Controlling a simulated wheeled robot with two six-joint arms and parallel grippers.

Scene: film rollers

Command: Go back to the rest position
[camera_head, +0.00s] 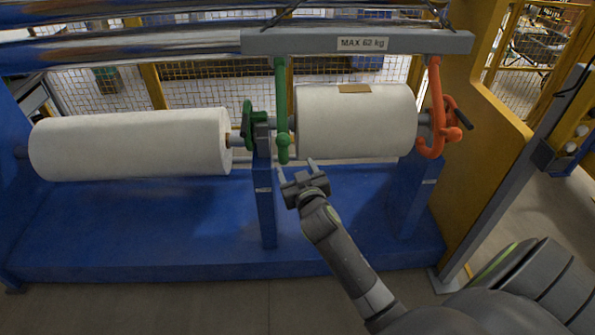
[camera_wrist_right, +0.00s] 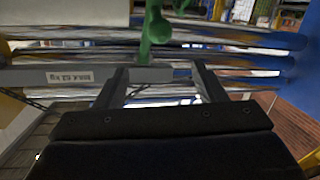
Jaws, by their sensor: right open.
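My right gripper (camera_head: 296,172) is open and empty in the head view. It is in front of the machine, just below the lower end of the green hook (camera_head: 282,145) and below the left end of the right white roll (camera_head: 355,122). In the right wrist view its two fingers (camera_wrist_right: 158,82) stand apart with nothing between them, and the green hook (camera_wrist_right: 155,28) shows beyond them at the top. Whether a fingertip touches the hook I cannot tell. My left gripper is not in view.
A grey lifting bar marked "MAX 62 kg" (camera_head: 425,42) carries the green hook and an orange hook (camera_head: 436,110). A left white roll (camera_head: 130,143) lies on the blue frame (camera_head: 150,220). A yellow post (camera_head: 465,160) stands at the right. The floor in front (camera_head: 200,305) is clear.

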